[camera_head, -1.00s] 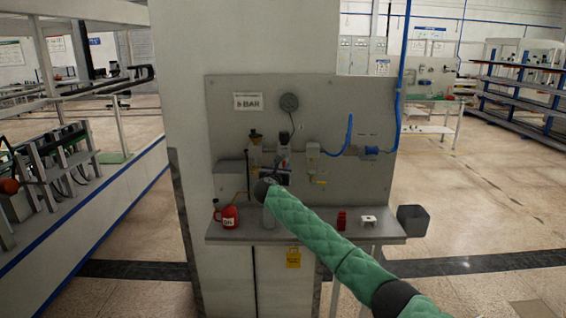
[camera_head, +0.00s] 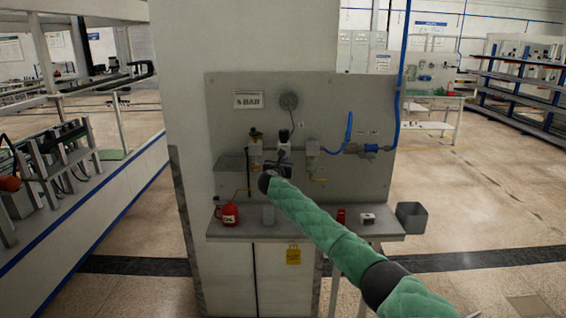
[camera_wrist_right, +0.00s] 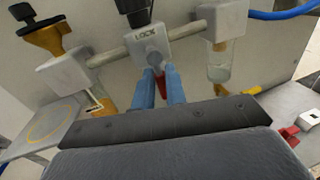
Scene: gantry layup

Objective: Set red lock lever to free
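The red lock lever (camera_wrist_right: 161,83) hangs below a white valve block marked LOCK (camera_wrist_right: 150,45) in the right wrist view. The blue fingers of my right gripper (camera_wrist_right: 161,88) stand on either side of the lever. The lever fills the narrow gap between them, so the gripper looks shut on it. In the head view my right gripper (camera_head: 286,168) is a dark shape in front of the valve row, and it hides the lever there. My left gripper is in neither view.

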